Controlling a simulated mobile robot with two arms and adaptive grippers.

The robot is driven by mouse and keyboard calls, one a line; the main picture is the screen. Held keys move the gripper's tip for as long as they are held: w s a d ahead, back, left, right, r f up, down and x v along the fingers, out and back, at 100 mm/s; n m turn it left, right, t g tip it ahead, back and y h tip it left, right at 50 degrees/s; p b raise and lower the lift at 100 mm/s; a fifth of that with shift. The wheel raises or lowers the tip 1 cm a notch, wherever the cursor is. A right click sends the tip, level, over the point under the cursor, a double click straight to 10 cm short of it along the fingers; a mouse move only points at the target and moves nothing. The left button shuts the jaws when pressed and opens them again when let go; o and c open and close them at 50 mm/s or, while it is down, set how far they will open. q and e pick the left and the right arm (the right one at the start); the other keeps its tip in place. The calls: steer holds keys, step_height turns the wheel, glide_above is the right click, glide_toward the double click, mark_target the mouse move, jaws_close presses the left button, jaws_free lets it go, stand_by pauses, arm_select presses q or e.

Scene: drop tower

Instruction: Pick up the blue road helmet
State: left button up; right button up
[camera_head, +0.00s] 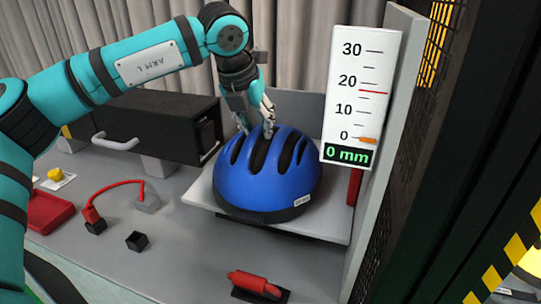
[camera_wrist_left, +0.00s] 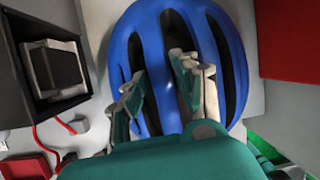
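The blue road helmet (camera_head: 265,183) rests on a light grey platform (camera_head: 338,224), with dark vent slots on top and a small white label low on its front. It fills the upper middle of the left wrist view (camera_wrist_left: 155,45). My left gripper (camera_head: 256,124) reaches down to the helmet's top from behind. Its two fingers stand apart over the vents, with a blue rib of the shell between them in the left wrist view (camera_wrist_left: 158,66). I cannot tell whether the fingertips touch the rib. My right gripper is not in view.
A white scale panel (camera_head: 361,95) reading 0 mm stands right of the helmet. A black box with a handle (camera_head: 150,125) is behind left. A red handle (camera_head: 255,283), a red tray (camera_head: 50,212) and a small black block (camera_head: 137,241) lie on the grey bench.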

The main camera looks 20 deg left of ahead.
arm_select(q)
steer(key=shift+c, duration=0.2)
jaws_close()
steer(key=shift+r, duration=0.15)
